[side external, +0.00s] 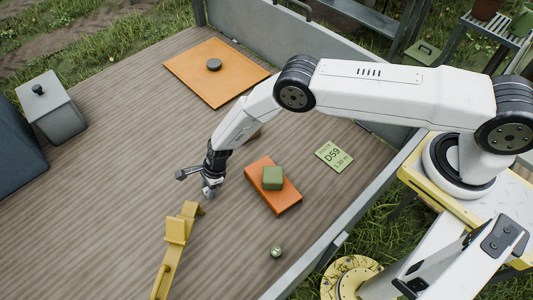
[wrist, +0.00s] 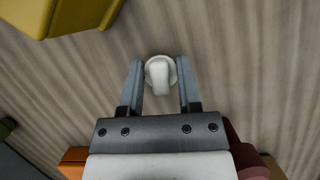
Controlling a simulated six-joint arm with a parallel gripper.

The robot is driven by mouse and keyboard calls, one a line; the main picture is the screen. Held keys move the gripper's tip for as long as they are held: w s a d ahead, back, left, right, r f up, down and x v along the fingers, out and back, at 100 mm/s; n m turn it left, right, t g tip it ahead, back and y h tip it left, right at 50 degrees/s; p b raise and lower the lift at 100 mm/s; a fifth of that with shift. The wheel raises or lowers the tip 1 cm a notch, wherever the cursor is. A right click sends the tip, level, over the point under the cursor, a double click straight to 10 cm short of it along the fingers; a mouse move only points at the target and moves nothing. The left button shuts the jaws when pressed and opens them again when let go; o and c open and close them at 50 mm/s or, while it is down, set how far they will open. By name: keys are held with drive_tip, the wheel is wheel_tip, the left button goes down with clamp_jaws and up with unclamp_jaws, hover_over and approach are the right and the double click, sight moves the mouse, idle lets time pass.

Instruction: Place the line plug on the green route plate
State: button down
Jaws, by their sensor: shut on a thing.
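My gripper (wrist: 160,72) points down at the wooden deck, left of the red-orange block in the side view. Its two grey fingers are closed on a pale, rounded piece with a raised bar (wrist: 158,76), which looks like the line plug. In the side view my gripper (side external: 207,186) is close to the deck, and the plug is mostly hidden by the fingers. I cannot tell whether the plug touches the deck.
A red-orange block (side external: 285,200) with a green cube (side external: 272,178) on it lies between my gripper and the plate. A yellow bracket (side external: 176,232) is close in front.

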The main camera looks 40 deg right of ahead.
sight(205, 191)
drive_tip(key=shift+r, duration=0.15)
drive_tip(key=shift+r, duration=1.25)
drive_tip(key=shift+s+d+r, duration=0.2)
drive_tip(key=shift+s+r, duration=0.15)
drive_tip(key=shift+r, duration=0.25)
drive_tip(key=s+d+r, duration=0.5)
drive_tip(key=s+r, duration=0.4)
drive_tip(key=s, duration=0.3)
drive_tip(key=shift+d, duration=0.4)
drive_tip(key=shift+w, duration=0.1)
